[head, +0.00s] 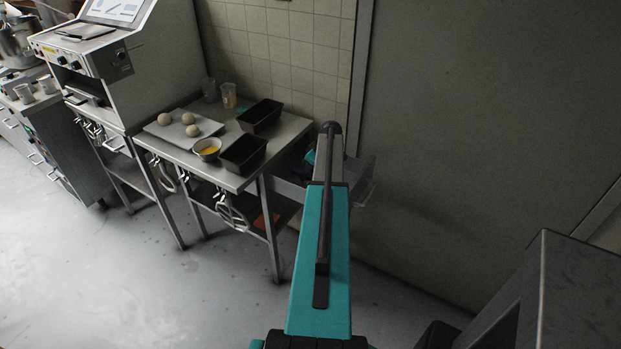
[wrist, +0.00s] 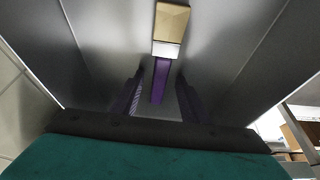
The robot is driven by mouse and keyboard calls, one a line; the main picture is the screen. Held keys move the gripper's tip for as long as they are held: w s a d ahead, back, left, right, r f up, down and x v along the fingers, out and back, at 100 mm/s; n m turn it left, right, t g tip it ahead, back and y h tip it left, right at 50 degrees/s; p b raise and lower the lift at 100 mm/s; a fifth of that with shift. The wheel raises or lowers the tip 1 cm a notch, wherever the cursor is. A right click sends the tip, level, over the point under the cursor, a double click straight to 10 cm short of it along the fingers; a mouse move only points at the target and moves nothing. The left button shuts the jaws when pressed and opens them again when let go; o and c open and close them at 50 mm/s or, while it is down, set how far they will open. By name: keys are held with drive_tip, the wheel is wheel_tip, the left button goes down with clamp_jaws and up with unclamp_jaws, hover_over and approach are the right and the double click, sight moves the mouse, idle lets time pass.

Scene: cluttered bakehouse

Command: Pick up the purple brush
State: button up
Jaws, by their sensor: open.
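The purple brush (wrist: 160,80) lies in a metal drawer, with a purple handle and a tan and pale block-shaped head at the top of the wrist view. My gripper (wrist: 157,92) is open, one finger on either side of the handle. Gaps show between handle and fingers, and I see no contact. How far the fingertips are above the drawer floor is hard to tell. In the head view my arm hides the gripper and the brush.
The pulled-out drawer (head: 365,186) has grey walls close around the gripper. A steel table (head: 228,180) left of it holds black tins (head: 243,154), a bowl (head: 207,149) and a tray of dough balls (head: 163,133). A wall panel (head: 470,130) stands to the right.

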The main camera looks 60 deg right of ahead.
idle(0.4)
drive_tip(key=c, duration=1)
drive_tip(key=shift+r, duration=0.15)
wheel_tip(320, 180, up, 18)
drive_tip(key=b, duration=0.3)
drive_tip(key=shift+b, duration=0.35)
